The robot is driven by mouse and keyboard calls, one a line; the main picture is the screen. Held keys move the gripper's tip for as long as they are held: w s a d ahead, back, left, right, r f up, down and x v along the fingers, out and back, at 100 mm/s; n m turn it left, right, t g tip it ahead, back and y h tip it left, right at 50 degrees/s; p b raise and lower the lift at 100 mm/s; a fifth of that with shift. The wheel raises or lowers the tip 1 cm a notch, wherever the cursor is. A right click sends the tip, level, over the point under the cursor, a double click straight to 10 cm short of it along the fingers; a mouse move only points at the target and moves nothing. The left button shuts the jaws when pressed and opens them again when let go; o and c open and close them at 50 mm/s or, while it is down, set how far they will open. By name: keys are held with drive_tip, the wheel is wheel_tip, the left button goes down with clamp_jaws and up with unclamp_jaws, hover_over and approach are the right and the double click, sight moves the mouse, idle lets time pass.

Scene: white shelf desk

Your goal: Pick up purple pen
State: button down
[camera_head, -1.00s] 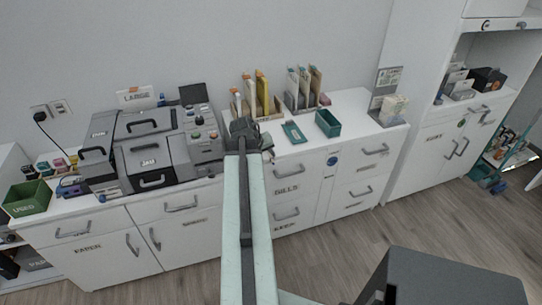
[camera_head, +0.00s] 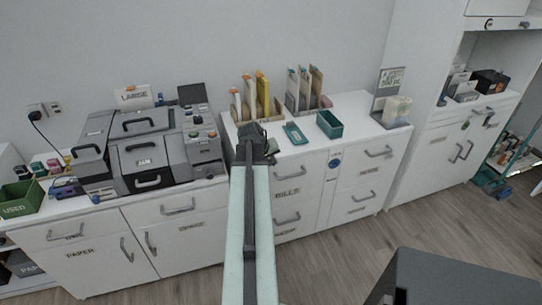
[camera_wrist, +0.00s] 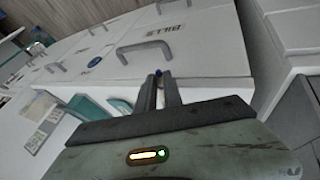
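My gripper (camera_head: 257,144) is over the front edge of the white counter, just in front of the file holders, at the end of my raised arm. In the wrist view its two dark fingers (camera_wrist: 158,78) point away from the camera with a narrow gap between them. A small blue-purple spot (camera_wrist: 158,72) shows at the fingertips. I cannot tell whether it is the end of the purple pen, or whether the fingers grip it. No pen can be made out in the head view, where my gripper covers part of the counter.
A green tray (camera_head: 294,133) and an open green box (camera_head: 329,124) stand right of my gripper. File holders (camera_head: 258,101) stand behind it. A grey machine (camera_head: 146,150) is on the left. The drawer cabinet (camera_head: 285,203) fronts are below, with a handle (camera_wrist: 140,47) near the fingers.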

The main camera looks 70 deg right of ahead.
wheel_tip(320, 180, up, 10)
drive_tip(key=p, duration=1)
